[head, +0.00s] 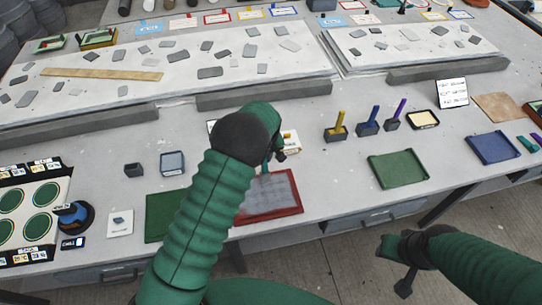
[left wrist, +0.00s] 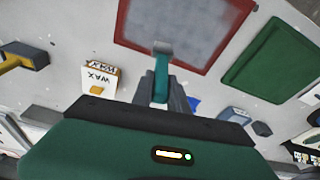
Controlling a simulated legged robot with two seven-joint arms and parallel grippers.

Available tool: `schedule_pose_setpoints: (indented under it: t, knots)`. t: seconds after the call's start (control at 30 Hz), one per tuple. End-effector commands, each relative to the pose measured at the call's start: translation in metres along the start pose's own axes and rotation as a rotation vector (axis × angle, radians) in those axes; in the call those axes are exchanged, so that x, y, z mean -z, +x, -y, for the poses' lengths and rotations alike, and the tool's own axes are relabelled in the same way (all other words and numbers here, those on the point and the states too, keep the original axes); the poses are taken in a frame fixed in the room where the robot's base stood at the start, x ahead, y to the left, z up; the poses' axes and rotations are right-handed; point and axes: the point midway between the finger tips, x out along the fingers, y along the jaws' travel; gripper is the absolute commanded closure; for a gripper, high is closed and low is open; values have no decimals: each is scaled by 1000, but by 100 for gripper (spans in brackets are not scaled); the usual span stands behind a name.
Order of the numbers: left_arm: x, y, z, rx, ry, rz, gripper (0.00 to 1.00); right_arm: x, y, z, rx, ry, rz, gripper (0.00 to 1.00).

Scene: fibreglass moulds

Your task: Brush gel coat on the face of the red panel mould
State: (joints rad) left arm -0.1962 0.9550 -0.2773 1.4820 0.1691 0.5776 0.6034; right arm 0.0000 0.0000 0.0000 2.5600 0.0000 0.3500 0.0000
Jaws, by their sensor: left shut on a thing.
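The red panel mould (head: 296,208) lies flat near the table's front edge, with a red rim and a grey, mottled face. It also shows at the top of the left wrist view (left wrist: 184,62). My left gripper (head: 272,156) is above the mould's far edge and shut on a teal-handled brush (left wrist: 161,82). The brush tip points down at the mould's rim in the left wrist view; I cannot tell whether it touches. My left arm hides part of the table left of the mould. My right gripper (head: 396,268) hangs off the table's front edge; its jaw opening is unclear.
A wax box (left wrist: 98,78) stands close behind the mould. Yellow (head: 336,133), blue (head: 368,126) and purple (head: 393,122) handles stand in holders to the right. Green (head: 398,168) and blue (head: 493,148) panels lie further right; another green panel (head: 162,215) lies left.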

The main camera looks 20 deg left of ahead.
Motion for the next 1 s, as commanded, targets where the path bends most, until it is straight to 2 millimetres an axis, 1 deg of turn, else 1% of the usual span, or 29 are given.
schedule_pose_setpoints:
  t: [0.03,0.1,0.27,0.37,0.6,0.83,1.0]
  knots:
    - [1,1,6,2,-1,1,100,0,0,0,0,0,0,64]
    - [1,1,12,2,-1,1,100,0,-1,0,0,0,0,64]
    - [2,2,16,2,0,2,100,0,-1,0,0,0,0,64]
    - [3,1,22,3,-1,2,100,0,-2,0,0,0,0,64]
    - [6,0,47,2,-2,2,100,1,-4,0,0,0,0,64]
    - [8,1,57,1,0,1,100,1,-4,0,0,0,0,64]
    - [10,2,75,2,-2,1,100,1,-4,0,0,0,0,64]
